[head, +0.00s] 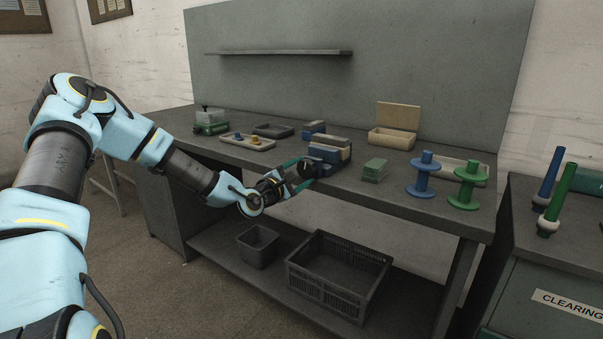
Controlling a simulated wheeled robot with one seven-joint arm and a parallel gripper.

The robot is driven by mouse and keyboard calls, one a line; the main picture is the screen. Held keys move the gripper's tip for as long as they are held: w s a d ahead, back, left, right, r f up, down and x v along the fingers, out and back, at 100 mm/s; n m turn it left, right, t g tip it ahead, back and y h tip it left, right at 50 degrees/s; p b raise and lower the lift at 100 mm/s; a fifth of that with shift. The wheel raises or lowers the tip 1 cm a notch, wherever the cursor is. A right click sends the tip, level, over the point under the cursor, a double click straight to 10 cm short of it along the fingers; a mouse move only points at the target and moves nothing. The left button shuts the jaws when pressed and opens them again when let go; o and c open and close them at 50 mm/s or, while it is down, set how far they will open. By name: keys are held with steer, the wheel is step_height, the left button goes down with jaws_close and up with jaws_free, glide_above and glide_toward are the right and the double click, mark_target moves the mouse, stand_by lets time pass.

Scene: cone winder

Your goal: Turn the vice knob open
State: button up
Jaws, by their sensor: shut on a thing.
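The blue vice (328,154) stands near the front edge of the grey workbench, with dark and grey parts on it. My gripper (304,168) reaches in from the left and meets the vice at its front left side. Its fingers are shut on the vice knob. The knob is mostly hidden by the fingers and the wrist, so I cannot tell how far it is turned.
Green blocks (374,170), a blue spool (423,176) and a green spool (466,186) stand right of the vice. An open wooden box (391,139) is behind. A beige tray (248,145) lies left. A black crate (338,277) and bin (257,247) sit below.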

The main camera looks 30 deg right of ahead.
stand_by(0.3)
steer(key=o, duration=1.3)
steer(key=shift+a, duration=0.1)
steer(key=b+v, duration=0.1)
steer(key=v, duration=0.9)
steer(key=shift+s+a, duration=0.15)
steer(key=shift+a, duration=0.15)
